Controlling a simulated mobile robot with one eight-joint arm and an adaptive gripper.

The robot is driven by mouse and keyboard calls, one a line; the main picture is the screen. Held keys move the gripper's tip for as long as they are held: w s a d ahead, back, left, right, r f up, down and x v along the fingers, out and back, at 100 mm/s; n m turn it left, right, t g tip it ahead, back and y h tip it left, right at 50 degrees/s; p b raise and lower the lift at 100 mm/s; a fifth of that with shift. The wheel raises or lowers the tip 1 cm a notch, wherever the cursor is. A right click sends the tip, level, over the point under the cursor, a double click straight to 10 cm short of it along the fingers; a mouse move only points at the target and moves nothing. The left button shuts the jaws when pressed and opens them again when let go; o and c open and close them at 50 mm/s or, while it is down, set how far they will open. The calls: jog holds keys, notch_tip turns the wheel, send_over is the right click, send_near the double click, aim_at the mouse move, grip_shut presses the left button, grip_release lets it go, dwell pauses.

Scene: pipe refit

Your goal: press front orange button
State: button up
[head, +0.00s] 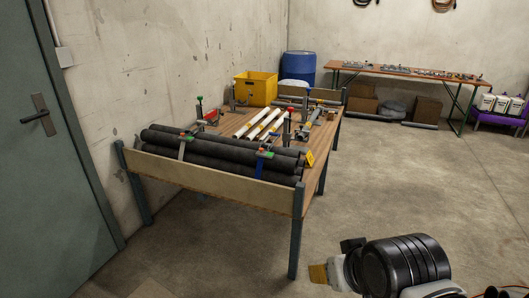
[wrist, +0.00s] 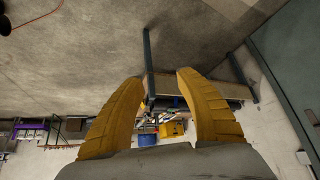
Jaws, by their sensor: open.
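A wooden workbench (head: 215,184) holds a stack of black pipes (head: 215,152) along its near side. Two clamp-like straps sit over the pipes. The left strap has a small orange-red and green top (head: 187,134); the right one, on a blue strap, has a similar top (head: 265,151). I cannot tell whether either is the orange button. My gripper shows in the head view at the lower right, with one yellow finger (head: 319,273) visible, well apart from the bench. In the wrist view my gripper (wrist: 162,76) is open and empty, its two yellow fingers spread.
A yellow tag (head: 310,158) is at the bench's right corner. White pipes (head: 263,124) and a yellow crate (head: 255,88) are on the bench. A blue barrel (head: 298,68) stands behind. A grey door (head: 60,150) is at left. The floor (head: 400,165) right of the bench is clear.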

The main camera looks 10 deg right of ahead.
jog(key=shift+s, duration=0.25)
grip_shut()
jog(key=shift+w, duration=0.1)
dwell(0.9)
